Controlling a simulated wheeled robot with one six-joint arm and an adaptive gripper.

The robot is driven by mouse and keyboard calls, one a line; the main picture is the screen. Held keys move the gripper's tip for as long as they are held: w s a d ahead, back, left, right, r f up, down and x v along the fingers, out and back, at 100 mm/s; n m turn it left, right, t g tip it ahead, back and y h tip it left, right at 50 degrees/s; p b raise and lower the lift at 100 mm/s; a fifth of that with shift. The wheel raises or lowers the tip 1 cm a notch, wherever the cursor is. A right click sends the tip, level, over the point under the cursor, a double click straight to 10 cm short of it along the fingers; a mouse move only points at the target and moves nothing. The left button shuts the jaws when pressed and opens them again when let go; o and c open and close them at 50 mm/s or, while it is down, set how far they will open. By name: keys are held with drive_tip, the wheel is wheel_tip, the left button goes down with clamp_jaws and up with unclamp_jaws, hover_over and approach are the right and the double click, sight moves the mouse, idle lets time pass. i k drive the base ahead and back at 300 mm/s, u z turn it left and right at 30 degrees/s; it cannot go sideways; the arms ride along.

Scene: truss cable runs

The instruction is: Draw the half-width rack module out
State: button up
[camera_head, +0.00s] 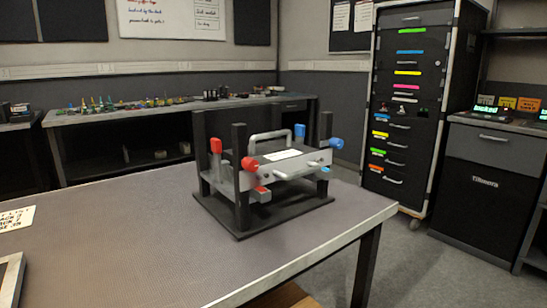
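The half-width rack module (290,163), with a silver front, dark top and white label, sits in a small black rack frame (240,180) with upright posts. The frame stands on the table. A grey handle (272,137) arches behind the module's top. Red knobs (249,164) and blue knobs (335,143) stick out at the corners. A red tab (262,190) shows low on the left front. Whether the knobs clamp the module cannot be told. My gripper is not in view.
The grey table (120,240) has free room left of the frame. A card (16,218) and a framed item (10,280) lie at its left edge. A tall black cabinet (405,100) stands behind right. A workbench (180,107) with small items runs along the back wall.

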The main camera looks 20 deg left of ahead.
sight(283, 159)
drive_tip(key=u, duration=0.05)
drive_tip(key=k, duration=0.65)
drive_tip(key=u, duration=0.4)
drive_tip(key=i, duration=1.4)
drive_tip(key=z, duration=0.8)
